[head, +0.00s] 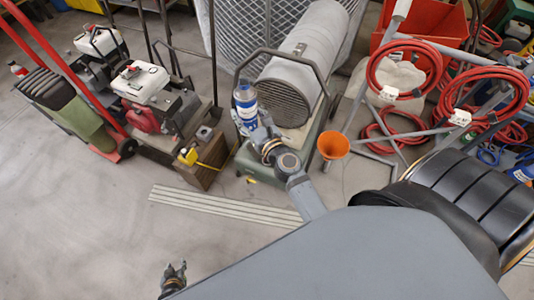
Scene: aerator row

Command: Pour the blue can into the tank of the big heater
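The big heater (302,62) is a grey cylinder with a grille at its near end, on a green tank base (262,170) under a dark handle frame. The blue can (245,104), with a white band, is roughly upright at the heater's front left. My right gripper (254,127) is shut around the can, its fingers partly hidden. An orange funnel (333,145) shows at the tank's right side; I cannot tell what it sits in. My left gripper (174,268) is low at the bottom left, empty and apparently open, far from the can.
Engine machines (155,88) and a red hand truck (55,65) stand to the left. Red hoses (403,70) hang on a grey frame right of the heater, beside a red bin (437,24). A ribbed strip (225,207) lies in front; the left floor is clear.

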